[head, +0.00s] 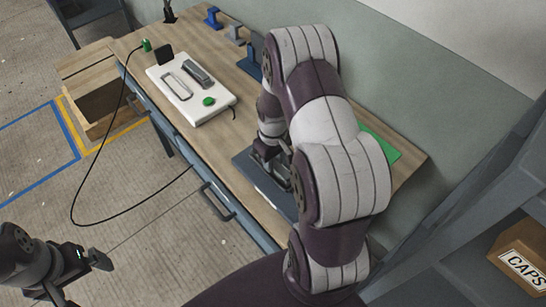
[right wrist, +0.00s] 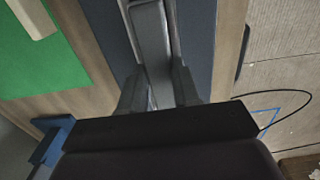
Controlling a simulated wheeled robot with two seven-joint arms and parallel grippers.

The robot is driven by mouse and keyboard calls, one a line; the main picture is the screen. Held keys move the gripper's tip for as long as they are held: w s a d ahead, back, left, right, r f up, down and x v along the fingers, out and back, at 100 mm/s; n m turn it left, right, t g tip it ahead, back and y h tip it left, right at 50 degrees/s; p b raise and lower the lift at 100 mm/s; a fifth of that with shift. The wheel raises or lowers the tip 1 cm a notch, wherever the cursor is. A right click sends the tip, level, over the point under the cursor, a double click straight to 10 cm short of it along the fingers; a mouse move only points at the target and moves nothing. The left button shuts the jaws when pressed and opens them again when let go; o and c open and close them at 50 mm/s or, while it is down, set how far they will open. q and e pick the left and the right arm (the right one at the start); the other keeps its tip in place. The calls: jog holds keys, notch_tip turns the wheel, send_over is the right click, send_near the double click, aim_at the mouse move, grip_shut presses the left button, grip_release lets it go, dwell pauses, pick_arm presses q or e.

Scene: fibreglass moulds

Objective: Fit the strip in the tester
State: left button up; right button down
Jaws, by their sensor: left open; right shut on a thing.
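In the right wrist view a long grey strip-like piece (right wrist: 152,42) lies between the fingers of my right gripper (right wrist: 158,92), which is shut on it. It runs over a dark blue-grey plate (right wrist: 102,22). In the head view my right gripper (head: 268,152) is low over that plate (head: 243,162); my arm hides much of the spot, so I cannot tell whether the piece is seated. A white unit (head: 184,106), perhaps the tester, has an outlined recess (head: 177,87), a dark grey bar (head: 198,75) and a green button (head: 209,101). My left gripper (head: 92,261) is open and empty, off the bench.
The wooden bench (head: 205,138) has a drawer handle (head: 216,203) in front. Blue and grey stands (head: 212,17) are at the back. A green mat (head: 382,145) lies behind my right arm. A black cable (head: 76,178) loops over the floor. A CAPS box (head: 522,265) is on a right shelf.

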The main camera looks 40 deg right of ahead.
jog(key=c, duration=0.8)
grip_release()
jog(key=shift+r, duration=0.1)
jog(key=shift+r, duration=0.35)
notch_tip(320, 180, up, 11)
jog(key=b, duration=0.2)
jog(key=s+a+t, duration=0.1)
jog(key=s+a, duration=0.6)
jog(key=a, duration=0.6)
jog(key=shift+s+m, duration=0.35)
jog(key=shift+m, duration=0.05)
